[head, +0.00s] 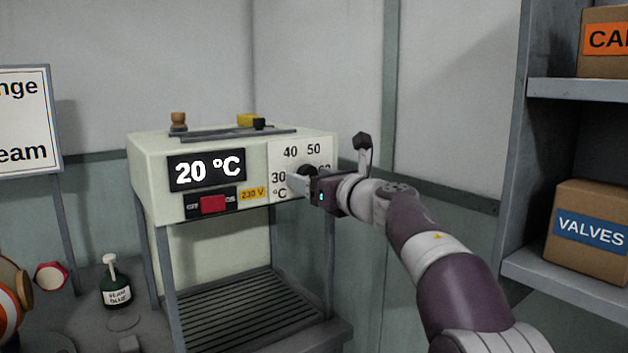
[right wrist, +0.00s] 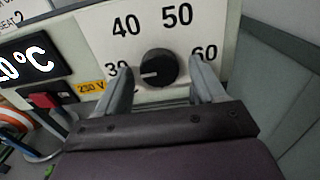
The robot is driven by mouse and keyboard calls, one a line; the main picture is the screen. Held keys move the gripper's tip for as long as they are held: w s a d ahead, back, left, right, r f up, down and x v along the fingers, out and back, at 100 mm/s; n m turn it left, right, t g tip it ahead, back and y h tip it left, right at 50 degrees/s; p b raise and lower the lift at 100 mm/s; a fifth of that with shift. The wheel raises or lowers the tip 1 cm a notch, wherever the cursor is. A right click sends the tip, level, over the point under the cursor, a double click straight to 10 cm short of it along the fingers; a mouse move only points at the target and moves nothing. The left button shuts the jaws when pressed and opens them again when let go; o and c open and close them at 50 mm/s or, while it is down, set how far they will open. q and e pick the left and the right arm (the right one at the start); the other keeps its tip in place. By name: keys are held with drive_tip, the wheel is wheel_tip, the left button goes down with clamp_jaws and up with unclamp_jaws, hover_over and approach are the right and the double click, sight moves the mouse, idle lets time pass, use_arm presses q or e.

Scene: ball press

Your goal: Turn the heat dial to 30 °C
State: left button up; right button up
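The heat dial (right wrist: 157,68) is a round black knob on the white scale plate (right wrist: 95,35) of the press. Its white mark points left, slightly below the number 30. The display (head: 206,170) reads 20 °C; part of it shows in the right wrist view (right wrist: 30,57). My right gripper (right wrist: 161,66) is open, with one finger on each side of the dial and gaps between fingers and knob. In the head view, my right gripper (head: 300,184) covers much of the dial. My left gripper is not in view.
A red switch (head: 213,204) sits below the display. A lever with a dark knob (head: 362,141) stands at the press's right side. A bottle (head: 116,285) stands left of the press. Shelves with boxes (head: 588,228) are at the right.

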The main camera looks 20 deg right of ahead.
drive_tip(key=b+v, duration=0.1)
drive_tip(key=v, duration=0.6)
drive_tip(key=shift+s+b, duration=0.25)
drive_tip(key=shift+b, duration=0.05)
drive_tip(key=shift+d, duration=0.1)
